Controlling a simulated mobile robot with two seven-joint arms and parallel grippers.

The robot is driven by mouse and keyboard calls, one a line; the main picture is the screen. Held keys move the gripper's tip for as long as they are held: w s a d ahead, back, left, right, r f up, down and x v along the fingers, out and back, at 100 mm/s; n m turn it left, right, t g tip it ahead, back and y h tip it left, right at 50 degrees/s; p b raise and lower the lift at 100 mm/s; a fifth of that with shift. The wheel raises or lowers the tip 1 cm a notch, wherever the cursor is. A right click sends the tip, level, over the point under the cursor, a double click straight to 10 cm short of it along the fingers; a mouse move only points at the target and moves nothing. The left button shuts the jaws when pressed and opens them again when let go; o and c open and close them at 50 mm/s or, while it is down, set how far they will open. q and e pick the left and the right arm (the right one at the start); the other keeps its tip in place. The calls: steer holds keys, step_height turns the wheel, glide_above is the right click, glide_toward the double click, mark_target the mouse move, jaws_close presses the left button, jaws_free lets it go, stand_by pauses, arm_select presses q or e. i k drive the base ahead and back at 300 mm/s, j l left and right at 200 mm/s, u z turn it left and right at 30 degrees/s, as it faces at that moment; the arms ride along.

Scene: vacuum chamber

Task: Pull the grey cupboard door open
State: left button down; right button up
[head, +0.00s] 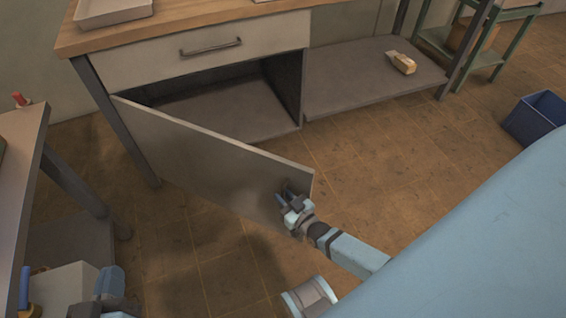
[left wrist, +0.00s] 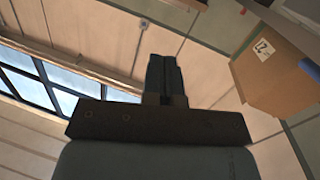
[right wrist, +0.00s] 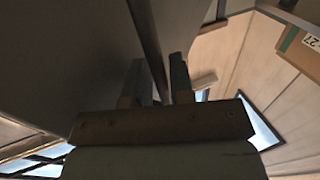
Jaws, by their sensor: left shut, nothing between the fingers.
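The grey cupboard door (head: 215,160) stands partly open, swung out from its left side. The dark cupboard inside (head: 215,110) shows behind it. My right gripper (head: 287,193) is at the front of the door, near its free edge. In the right wrist view, its fingers (right wrist: 158,80) are apart, one on each side of a thin upright bar (right wrist: 147,40) beside the grey door face (right wrist: 65,50). I cannot tell whether both fingers press on the bar. My left gripper shows in the left wrist view (left wrist: 163,75), fingers together and empty, away from the door.
A drawer with a dark handle (head: 211,48) is above the cupboard. A low shelf (head: 350,85) holds a small box (head: 403,63). A table (head: 20,170) stands at left, a blue bin (head: 537,117) at right. The tiled floor before the door is mostly clear.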

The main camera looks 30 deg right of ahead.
mark_target(243, 179)
steer(key=k+l, duration=0.15)
steer(key=k, duration=0.75)
